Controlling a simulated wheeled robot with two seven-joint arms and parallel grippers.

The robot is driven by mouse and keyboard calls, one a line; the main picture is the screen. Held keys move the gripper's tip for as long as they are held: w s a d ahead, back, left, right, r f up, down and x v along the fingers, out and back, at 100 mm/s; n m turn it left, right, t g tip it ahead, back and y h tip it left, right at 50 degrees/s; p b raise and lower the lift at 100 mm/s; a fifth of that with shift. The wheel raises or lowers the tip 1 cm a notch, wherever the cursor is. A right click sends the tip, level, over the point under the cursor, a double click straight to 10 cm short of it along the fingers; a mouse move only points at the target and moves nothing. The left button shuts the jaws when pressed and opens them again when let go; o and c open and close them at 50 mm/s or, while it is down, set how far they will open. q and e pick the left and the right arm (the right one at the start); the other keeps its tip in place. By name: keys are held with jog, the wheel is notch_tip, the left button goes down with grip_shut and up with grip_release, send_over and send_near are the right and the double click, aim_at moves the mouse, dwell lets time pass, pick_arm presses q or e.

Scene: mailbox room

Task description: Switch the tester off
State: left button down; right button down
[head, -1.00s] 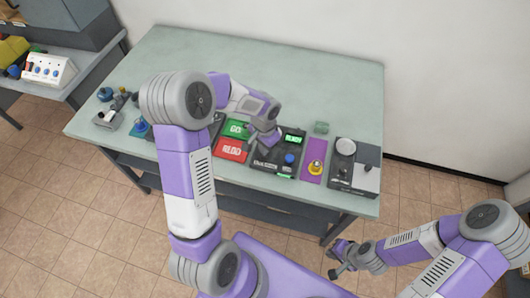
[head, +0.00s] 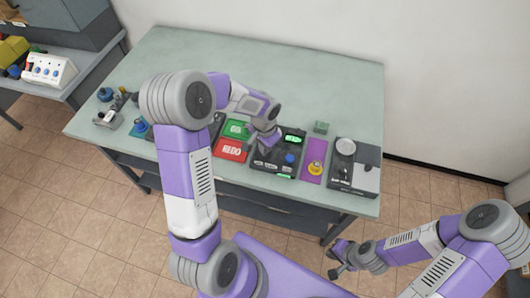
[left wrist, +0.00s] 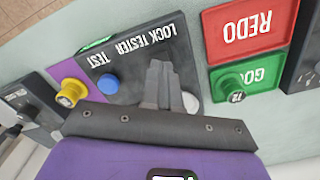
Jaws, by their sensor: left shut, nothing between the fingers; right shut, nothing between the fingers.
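The lock tester (head: 268,160) is a dark box on the bench with a blue button (head: 290,158) and a lit green display (head: 293,139). My left gripper (head: 266,143) is over the tester's left part, fingers shut and empty. In the left wrist view the tester panel (left wrist: 130,65) carries the words LOCK TESTER TEST. The shut fingers (left wrist: 160,85) cover part of the panel, between the blue button and a pale round part (left wrist: 191,103). I cannot tell whether they touch it; no power switch shows clearly. My right gripper (head: 340,262) is shut, away from the bench.
Left of the tester are a red REDO tray (head: 230,150) and a green GO tray (head: 236,128). Right are a purple mat (head: 312,177) with another yellow cylinder (head: 316,168) and a grey device (head: 354,167). The rear bench (head: 270,80) is clear.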

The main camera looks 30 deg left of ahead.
pick_arm(q)
jog(key=shift+f+b, duration=0.95)
jog(key=shift+f, duration=0.2)
dwell(0.8)
jog(key=shift+r, duration=0.1)
jog(key=shift+r+p, duration=2.75)
jog(key=shift+r, duration=0.7)
